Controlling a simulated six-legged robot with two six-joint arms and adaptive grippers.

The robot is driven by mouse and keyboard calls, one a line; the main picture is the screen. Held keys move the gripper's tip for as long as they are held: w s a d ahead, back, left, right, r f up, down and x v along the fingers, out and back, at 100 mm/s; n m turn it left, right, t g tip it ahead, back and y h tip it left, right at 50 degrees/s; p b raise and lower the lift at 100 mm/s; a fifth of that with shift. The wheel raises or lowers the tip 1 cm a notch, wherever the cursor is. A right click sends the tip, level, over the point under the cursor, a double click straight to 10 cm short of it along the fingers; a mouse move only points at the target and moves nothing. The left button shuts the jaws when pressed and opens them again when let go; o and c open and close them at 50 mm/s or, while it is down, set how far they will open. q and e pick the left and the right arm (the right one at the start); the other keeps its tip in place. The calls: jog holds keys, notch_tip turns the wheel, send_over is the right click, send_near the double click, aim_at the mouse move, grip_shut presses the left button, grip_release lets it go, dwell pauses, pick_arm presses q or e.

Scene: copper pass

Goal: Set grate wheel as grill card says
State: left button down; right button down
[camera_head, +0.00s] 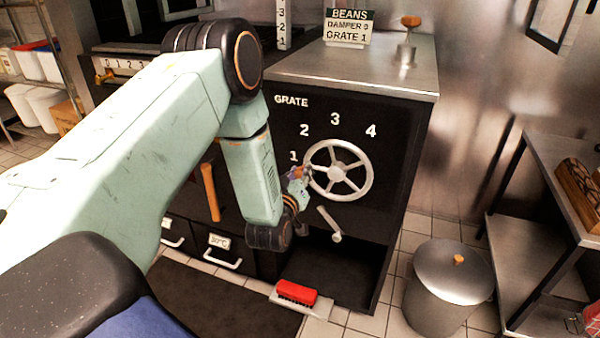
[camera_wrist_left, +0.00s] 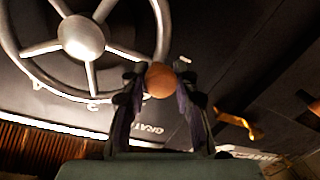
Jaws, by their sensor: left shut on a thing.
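The silver grate wheel (camera_head: 338,170) sits on the black front of the grill, with numerals 1 to 4 arched around it from left to top right. It also shows in the wrist view (camera_wrist_left: 82,38). My left gripper (camera_head: 299,173) is at the wheel's left rim, just below numeral 1 (camera_head: 293,156). In the wrist view its fingers are shut on the wheel's round orange-brown knob (camera_wrist_left: 160,80). The grill card (camera_head: 348,27) on top reads BEANS, DAMPER 0, GRATE 1. My right gripper is out of view.
A silver lever (camera_head: 330,224) hangs below the wheel, above an open dark recess. A red brush (camera_head: 297,292) lies on the floor in front. A lidded metal bin (camera_head: 449,285) and a steel shelf (camera_head: 560,150) stand at right. A numbered slider scale (camera_head: 130,66) is at back left.

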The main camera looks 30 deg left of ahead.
pick_arm(q)
jog(key=shift+w+d, duration=0.1)
jog(key=shift+d, duration=0.05)
jog(key=c, duration=1.4)
grip_release()
jog(key=shift+c, duration=0.2)
jog(key=o, duration=0.3)
jog(key=shift+w+f, duration=0.15)
jog(key=shift+f, duration=0.1)
jog(key=shift+o, duration=0.6)
jog(key=shift+s+r, duration=0.15)
jog(key=shift+s, duration=0.05)
